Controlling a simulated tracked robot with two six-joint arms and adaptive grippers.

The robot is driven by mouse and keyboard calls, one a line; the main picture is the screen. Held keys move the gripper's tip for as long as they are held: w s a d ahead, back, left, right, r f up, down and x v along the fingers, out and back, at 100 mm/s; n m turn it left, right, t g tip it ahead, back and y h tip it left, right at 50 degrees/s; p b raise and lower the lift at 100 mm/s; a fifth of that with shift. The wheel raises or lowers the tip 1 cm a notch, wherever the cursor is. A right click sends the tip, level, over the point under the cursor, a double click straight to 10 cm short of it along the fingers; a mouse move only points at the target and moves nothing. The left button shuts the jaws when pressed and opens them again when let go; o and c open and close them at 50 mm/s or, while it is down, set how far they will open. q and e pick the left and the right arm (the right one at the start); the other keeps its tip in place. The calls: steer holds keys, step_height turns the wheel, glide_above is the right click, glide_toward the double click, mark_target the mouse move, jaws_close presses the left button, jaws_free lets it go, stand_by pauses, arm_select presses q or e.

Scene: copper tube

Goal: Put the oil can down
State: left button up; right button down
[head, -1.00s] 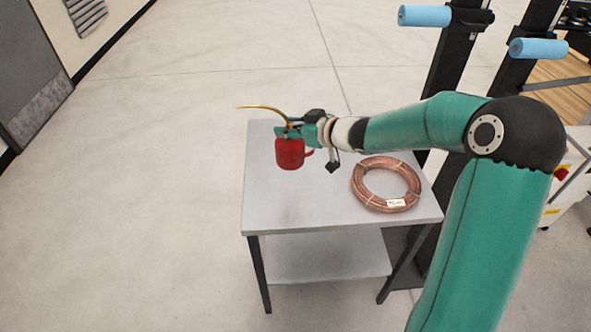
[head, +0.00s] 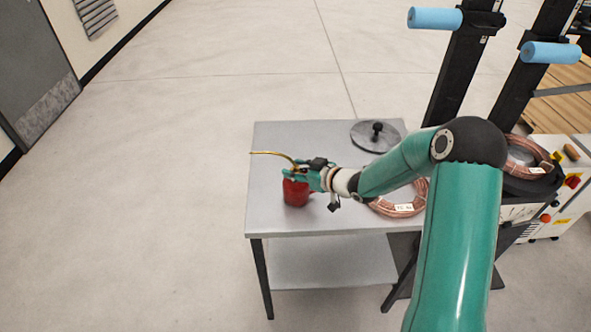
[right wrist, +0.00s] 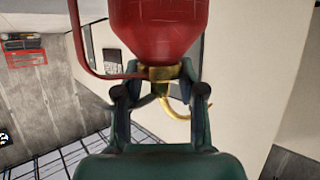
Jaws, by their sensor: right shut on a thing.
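The oil can (head: 296,193) is red with a long curved brass spout, and appears over the left-middle of the grey table (head: 272,222). My right gripper (head: 297,174) is shut on its neck, just above the red body. In the right wrist view, the red body (right wrist: 158,32) fills the top and the fingers (right wrist: 158,84) close around the brass collar. The can looks about upright in the head view. I cannot tell whether its base touches the table. My left gripper is not in view.
A copper tube coil (head: 400,208) lies on the table's right, partly hidden by my arm. A grey disc with a black knob (head: 377,137) lies at the back right. Another coil (head: 529,158) sits on a machine at right. The table's front left is clear.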

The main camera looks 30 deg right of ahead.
steer(key=shift+r, duration=0.15)
steer(key=shift+f, duration=0.2)
steer(key=c, duration=0.7)
jaws_free()
steer(key=shift+s+r, duration=0.1)
steer(key=shift+r, duration=0.1)
steer(key=v, duration=1.2)
steer(key=shift+b, duration=0.45)
steer(key=shift+a+f, duration=0.1)
